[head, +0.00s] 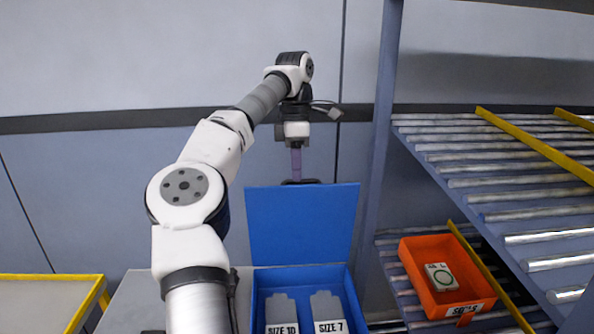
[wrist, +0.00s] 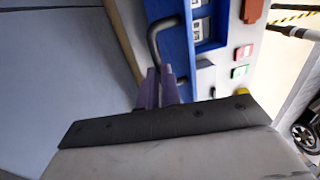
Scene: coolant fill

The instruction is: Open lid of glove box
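The blue glove box (head: 351,297) stands on a grey surface, with its lid (head: 303,225) raised nearly upright at the back. Inside are two grey items labelled SIZE 10 (head: 282,312) and SIZE 7 (head: 328,310). A dark curved handle (wrist: 152,38) sits on the lid; it also shows at the lid's top edge in the head view (head: 301,181). My gripper (wrist: 160,72) has its purple fingers close together at the handle, with the bar seemingly between the tips. The exact contact is partly hidden by the fingers. In the head view my gripper (head: 296,172) points down at the lid's top edge.
A roller rack (head: 500,165) with yellow rails stands at the right, beside a blue post (head: 378,130). An orange bin (head: 422,282) with a white box sits on its lower level. A yellow-edged table (head: 40,300) is at lower left. Coloured buttons (wrist: 240,72) lie beside the box.

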